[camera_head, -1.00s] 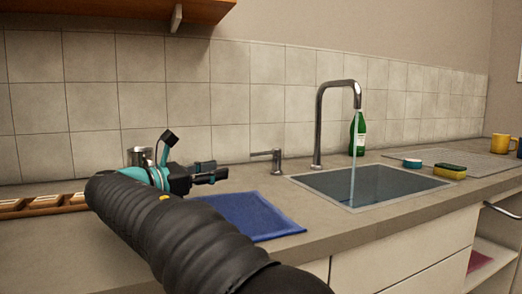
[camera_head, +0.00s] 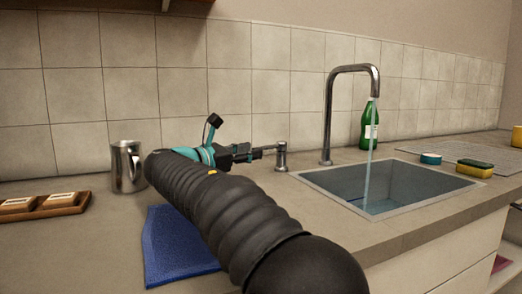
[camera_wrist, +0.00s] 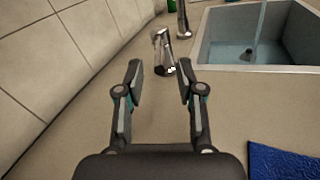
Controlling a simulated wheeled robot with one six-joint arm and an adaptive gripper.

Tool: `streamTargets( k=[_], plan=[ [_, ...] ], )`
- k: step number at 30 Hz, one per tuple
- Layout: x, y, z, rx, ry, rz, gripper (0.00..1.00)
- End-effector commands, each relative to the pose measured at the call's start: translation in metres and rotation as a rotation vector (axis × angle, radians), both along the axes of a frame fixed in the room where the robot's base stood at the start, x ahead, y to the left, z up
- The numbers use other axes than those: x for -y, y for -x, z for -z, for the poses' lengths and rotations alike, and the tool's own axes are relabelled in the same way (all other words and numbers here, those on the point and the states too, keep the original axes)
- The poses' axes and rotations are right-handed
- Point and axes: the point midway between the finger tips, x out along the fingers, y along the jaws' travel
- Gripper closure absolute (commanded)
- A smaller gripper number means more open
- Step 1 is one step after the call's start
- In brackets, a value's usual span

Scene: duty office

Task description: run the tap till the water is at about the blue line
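The chrome tap (camera_head: 328,115) is running. Its water stream (camera_head: 367,165) falls into the grey sink (camera_head: 415,208), where shallow bluish water (camera_head: 382,204) covers the bottom; this water also shows in the wrist view (camera_wrist: 226,52). A dark blue line seems to show low inside the sink, just above the water, but it is faint. The separate chrome lever (camera_head: 281,158) stands left of the tap; the wrist view shows it (camera_wrist: 164,52) ahead, between and just beyond my fingertips. My gripper (camera_wrist: 161,80) is open and empty, beside the lever above the counter.
A metal jug (camera_head: 127,167) and a wooden tray (camera_head: 60,206) stand left. A green bottle (camera_head: 369,130) is behind the tap. A sponge (camera_head: 475,170) and a round blue-topped item (camera_head: 431,158) lie beyond the sink.

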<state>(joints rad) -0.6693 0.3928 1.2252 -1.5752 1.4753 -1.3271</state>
Motion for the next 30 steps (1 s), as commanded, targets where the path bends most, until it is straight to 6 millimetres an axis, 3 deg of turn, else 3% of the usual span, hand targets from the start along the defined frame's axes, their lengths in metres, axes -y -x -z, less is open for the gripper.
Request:
streamTargets(
  k=[9, 20, 21, 25, 30],
  plan=[
    [0.027, -0.027, 0.000, 0.000, 0.000, -0.002, 0.63],
    [0.031, -0.031, 0.000, 0.000, 0.000, -0.002, 0.63],
    [0.031, -0.031, 0.000, 0.000, 0.000, -0.002, 0.65],
    [0.031, -0.031, 0.000, 0.000, 0.000, -0.002, 0.98],
    [0.031, -0.031, 0.000, 0.000, 0.000, -0.002, 1.00]
  ],
)
